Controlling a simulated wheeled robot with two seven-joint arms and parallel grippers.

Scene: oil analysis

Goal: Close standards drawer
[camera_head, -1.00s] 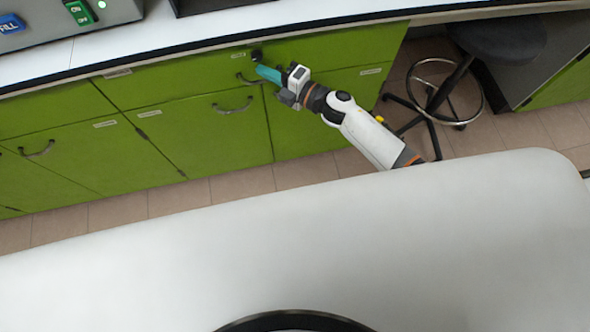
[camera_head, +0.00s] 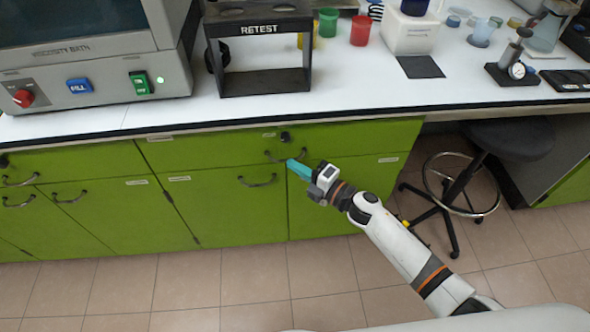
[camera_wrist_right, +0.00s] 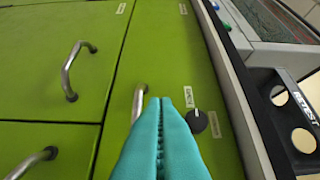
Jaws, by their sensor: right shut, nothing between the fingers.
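A wide green drawer front (camera_head: 215,150) sits right under the worktop and looks about flush with the cabinet. It carries a curved handle (camera_head: 270,157), a dark round knob (camera_head: 285,137) and a label too small to read. My right gripper (camera_head: 290,163), with teal fingers, is shut and empty at the handle; exact contact cannot be told. In the right wrist view the closed fingertips (camera_wrist_right: 166,101) point at the drawer front, between the handle (camera_wrist_right: 138,103) and the knob (camera_wrist_right: 197,121), and hide part of the handle. My left gripper is out of view.
Green cabinet doors (camera_head: 230,210) with handles lie below. The white worktop (camera_head: 160,116) holds a viscosity bath (camera_head: 90,55), a black RETEST rack (camera_head: 262,88) and several cups. A black stool (camera_head: 510,137) stands to the right. The tiled floor (camera_head: 180,290) in front is bare.

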